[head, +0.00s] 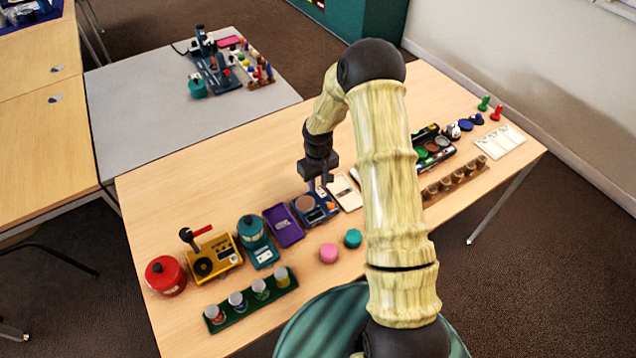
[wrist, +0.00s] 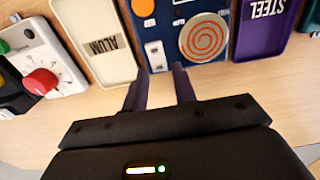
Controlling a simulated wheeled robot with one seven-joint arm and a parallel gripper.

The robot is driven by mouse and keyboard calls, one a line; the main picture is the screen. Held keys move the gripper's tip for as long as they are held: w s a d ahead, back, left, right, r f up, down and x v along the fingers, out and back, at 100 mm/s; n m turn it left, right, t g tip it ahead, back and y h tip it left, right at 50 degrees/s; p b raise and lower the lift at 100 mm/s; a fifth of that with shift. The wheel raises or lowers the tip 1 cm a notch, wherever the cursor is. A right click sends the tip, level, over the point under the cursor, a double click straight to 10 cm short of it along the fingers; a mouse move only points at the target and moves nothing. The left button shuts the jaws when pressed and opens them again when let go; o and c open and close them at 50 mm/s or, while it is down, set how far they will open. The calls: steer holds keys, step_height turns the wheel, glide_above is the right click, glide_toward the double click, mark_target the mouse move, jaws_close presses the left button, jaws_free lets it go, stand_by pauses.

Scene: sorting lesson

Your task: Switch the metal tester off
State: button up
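The metal tester (head: 316,212) is a blue box between a purple tray and a cream tray on the wooden table. In the wrist view the tester (wrist: 181,60) shows a copper spiral disc (wrist: 204,37), an orange round part (wrist: 143,8) and small white switch-like parts, one of them (wrist: 155,54) just beyond my fingertips. I cannot tell the switch's position. My gripper (head: 321,184) is over the tester's far edge. In the wrist view my gripper (wrist: 161,70) has two dark fingers apart with nothing between them. I cannot tell whether they touch the tester.
The purple STEEL tray (wrist: 262,30) and cream ALUM tray (wrist: 100,45) flank the tester. A white device with a red knob (wrist: 41,81) lies beyond the cream tray. A teal device (head: 256,243), yellow device (head: 213,259) and red pot (head: 166,275) stand left. Bare table lies behind the tester.

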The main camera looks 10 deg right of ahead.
steer(key=shift+f, duration=0.55)
steer(key=shift+c, duration=0.5)
jaws_close()
steer(key=t+b, duration=0.2)
steer(key=shift+s+d+y+b, duration=0.1)
steer(key=shift+s+y+b, duration=0.2)
steer(key=shift+s+r+t+b, duration=0.1)
steer(key=shift+r+t+b, duration=0.05)
steer(key=shift+t+b, duration=0.4)
